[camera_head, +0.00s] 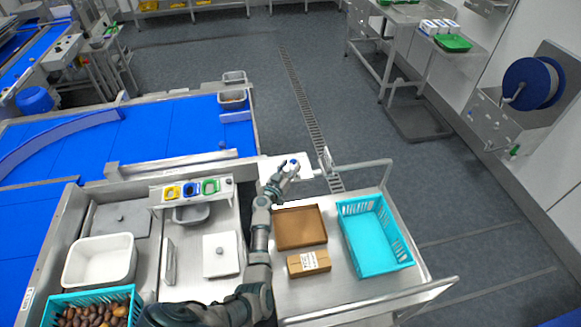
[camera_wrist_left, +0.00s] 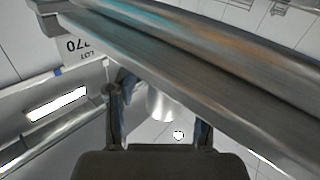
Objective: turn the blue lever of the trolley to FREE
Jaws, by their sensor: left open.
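The trolley (camera_head: 335,285) is a steel cart at the lower middle of the head view, with tubular rails at its ends. My left gripper (camera_head: 290,166) is at the trolley's far left corner, over a white panel (camera_head: 306,170). A small blue spot at its fingertips may be the lever; I cannot tell its setting. In the left wrist view the gripper (camera_wrist_left: 160,125) is open, its two fingers apart. A pale metal cylinder shows between or behind them, and a steel bar crosses just beyond. No blue lever shows clearly there. My right gripper is not in view.
A turquoise crate (camera_head: 345,235), a brown tray (camera_head: 279,228) and a cardboard box (camera_head: 309,263) are on the trolley. The steel bench (camera_head: 150,255) and blue conveyor (camera_head: 160,135) are at left. A floor drain (camera_head: 300,95) runs through clear floor beyond.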

